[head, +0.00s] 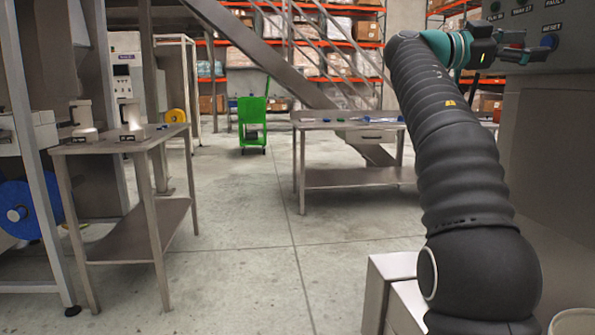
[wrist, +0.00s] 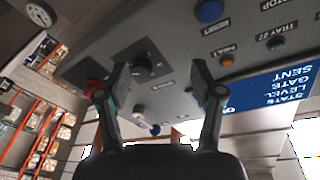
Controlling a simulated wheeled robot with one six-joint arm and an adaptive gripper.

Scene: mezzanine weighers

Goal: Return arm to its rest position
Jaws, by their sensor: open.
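My gripper (head: 515,46) is at the upper right of the head view, at the end of my raised black arm. It is in front of a grey control panel (head: 568,58). In the wrist view, my gripper (wrist: 162,82) has its two fingers spread apart with nothing between them. Beyond the fingers, the panel (wrist: 178,48) shows a black rotary knob (wrist: 142,68), a blue button (wrist: 209,10) and a red button (wrist: 95,88) partly behind the left finger. I cannot tell from the views how far the fingertips are from the panel.
A metal table (head: 150,143) with two pale devices stands at left. Another table (head: 345,124) with small items stands mid-back. A green cart (head: 252,112), a stair (head: 270,62) and orange shelving are behind. The concrete floor (head: 240,215) between the tables is clear.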

